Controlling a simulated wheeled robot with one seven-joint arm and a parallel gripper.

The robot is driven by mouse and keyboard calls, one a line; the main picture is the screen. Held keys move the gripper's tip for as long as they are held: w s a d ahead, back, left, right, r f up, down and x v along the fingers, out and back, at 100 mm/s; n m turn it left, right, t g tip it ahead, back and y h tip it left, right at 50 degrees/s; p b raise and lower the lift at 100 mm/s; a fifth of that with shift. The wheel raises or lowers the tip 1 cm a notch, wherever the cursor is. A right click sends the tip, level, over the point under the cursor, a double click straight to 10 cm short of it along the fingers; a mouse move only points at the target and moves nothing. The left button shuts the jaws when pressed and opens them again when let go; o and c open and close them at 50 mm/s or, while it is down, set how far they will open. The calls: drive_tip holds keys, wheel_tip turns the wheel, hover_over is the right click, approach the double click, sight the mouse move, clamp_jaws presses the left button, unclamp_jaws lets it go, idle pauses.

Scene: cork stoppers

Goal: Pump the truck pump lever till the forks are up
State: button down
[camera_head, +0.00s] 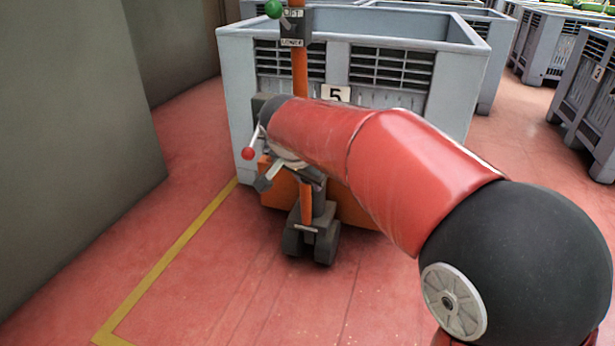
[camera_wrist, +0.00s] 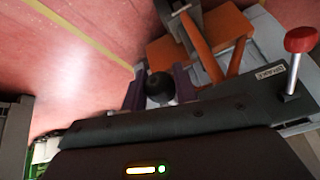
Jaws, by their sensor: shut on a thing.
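The truck (camera_head: 300,72) has an upright orange column and stands in front of a grey crate. A black ball knob (camera_wrist: 160,86), apparently the end of the pump lever, shows in the wrist view. My gripper (camera_wrist: 158,97) is shut on this knob, with a finger on either side of it. In the head view my red arm reaches across to the truck's column and hides most of the pump lever. The forks are hidden by the crate and the truck body, so their height cannot be told.
A green-knobbed lever (camera_head: 273,9) sits by the LIFT/LOWER plate. A red-knobbed lever (camera_head: 248,153) is close beside my gripper and also shows in the wrist view (camera_wrist: 300,39). Crate 5 (camera_head: 460,62) stands behind. A grey wall (camera_head: 75,130) is at left; floor in front is clear.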

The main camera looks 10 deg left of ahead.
drive_tip(key=shift+s+b+x, duration=0.15)
drive_tip(key=shift+b+x, duration=0.3)
drive_tip(key=shift+x, duration=0.5)
drive_tip(key=shift+s+b+x, duration=0.15)
drive_tip(key=shift+b+x, duration=0.3)
drive_tip(key=shift+x, duration=0.55)
drive_tip(key=shift+f, duration=0.15)
drive_tip(key=c, duration=1.1)
unclamp_jaws()
drive_tip(key=shift+w, duration=0.1)
drive_tip(key=p+v, duration=0.1)
drive_tip(key=v, duration=0.7)
